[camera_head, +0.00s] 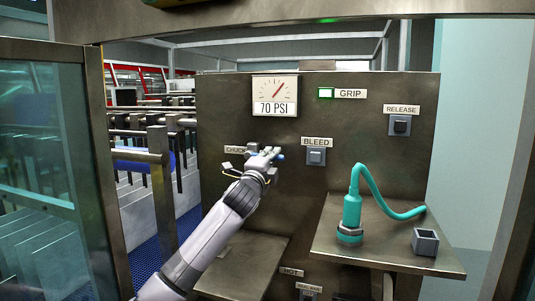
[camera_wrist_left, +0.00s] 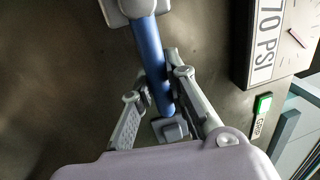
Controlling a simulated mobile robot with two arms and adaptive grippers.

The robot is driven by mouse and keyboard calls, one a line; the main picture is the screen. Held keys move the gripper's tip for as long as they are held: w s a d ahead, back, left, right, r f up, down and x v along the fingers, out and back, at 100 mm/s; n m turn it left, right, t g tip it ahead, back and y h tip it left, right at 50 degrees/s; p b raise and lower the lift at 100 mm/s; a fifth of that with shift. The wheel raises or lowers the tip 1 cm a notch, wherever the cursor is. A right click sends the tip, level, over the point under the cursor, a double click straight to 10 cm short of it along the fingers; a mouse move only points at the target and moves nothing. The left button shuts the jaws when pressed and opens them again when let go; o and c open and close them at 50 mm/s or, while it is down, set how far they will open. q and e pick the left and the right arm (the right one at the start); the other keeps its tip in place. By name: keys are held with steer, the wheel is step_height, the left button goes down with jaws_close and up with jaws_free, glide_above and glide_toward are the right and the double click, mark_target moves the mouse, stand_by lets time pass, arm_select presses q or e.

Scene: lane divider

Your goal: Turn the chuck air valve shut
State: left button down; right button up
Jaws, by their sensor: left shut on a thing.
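My left gripper (camera_head: 267,155) is at the panel, just below the gauge and left of the BLEED button. It is shut on the blue valve handle (camera_wrist_left: 150,55), a bar that passes between the fingers in the left wrist view. The handle's upper end in the wrist view meets a pale mount (camera_wrist_left: 128,8) on the panel. The CHUCK label (camera_head: 235,150) is partly hidden by my gripper. My right gripper is not in view.
The gauge (camera_head: 275,96) reads 70 PSI. A green light (camera_head: 325,93) is by the GRIP label. BLEED (camera_head: 316,157) and RELEASE (camera_head: 400,124) buttons are on the panel (camera_head: 350,130). A shelf (camera_head: 385,245) at right bears a teal hose tool (camera_head: 351,213) and a grey square cup (camera_head: 425,242).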

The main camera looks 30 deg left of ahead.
arm_select(q)
steer(key=shift+w+d+f, duration=0.1)
steer(key=shift+f, duration=0.2)
steer(key=c, duration=1.5)
jaws_free()
steer(key=shift+r, duration=0.15)
steer(key=shift+c, duration=0.2)
step_height(320, 180, up, 10)
